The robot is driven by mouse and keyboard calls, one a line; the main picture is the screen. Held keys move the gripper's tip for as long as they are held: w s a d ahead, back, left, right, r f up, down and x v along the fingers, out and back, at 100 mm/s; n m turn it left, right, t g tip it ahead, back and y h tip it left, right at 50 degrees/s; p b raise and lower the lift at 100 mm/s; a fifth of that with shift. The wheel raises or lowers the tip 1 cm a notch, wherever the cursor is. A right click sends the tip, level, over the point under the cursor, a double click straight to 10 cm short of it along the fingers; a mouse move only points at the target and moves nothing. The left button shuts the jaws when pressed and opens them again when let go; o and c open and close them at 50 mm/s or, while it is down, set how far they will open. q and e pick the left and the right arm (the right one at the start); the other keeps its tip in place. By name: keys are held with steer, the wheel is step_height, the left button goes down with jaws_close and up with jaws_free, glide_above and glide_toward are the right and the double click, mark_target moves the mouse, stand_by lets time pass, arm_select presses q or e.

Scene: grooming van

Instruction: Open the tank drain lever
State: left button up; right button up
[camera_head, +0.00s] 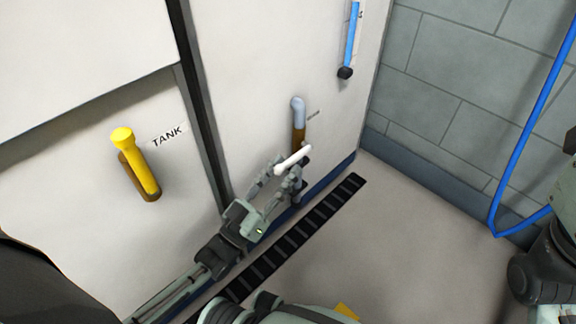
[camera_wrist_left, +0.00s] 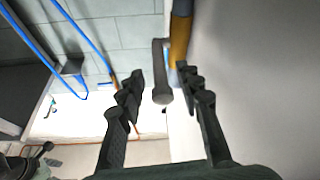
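The yellow lever (camera_head: 143,167) beside the word TANK (camera_head: 167,136) hangs down at a slant on the white panel at left in the head view. My left gripper (camera_head: 287,170) is well to its right, low in front of another fitting. That fitting is a grey-topped, brown pipe (camera_head: 299,137) with a pale handle (camera_head: 293,159). In the left wrist view the handle (camera_wrist_left: 161,75) looks grey and lies between the open fingers, with a gap visible on each side. The yellow lever is outside the wrist view. My right gripper is not visible.
A blue-handled fitting (camera_head: 350,42) is higher on the right-hand panel. A dark post (camera_head: 203,110) divides the panels. A black slotted floor drain (camera_head: 300,235) runs along their foot. A blue hose (camera_head: 534,118) hangs by the grey block wall at right. Floor beyond the drain is clear.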

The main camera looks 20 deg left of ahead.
arm_select(q)
steer(key=shift+x, duration=0.95)
jaws_close()
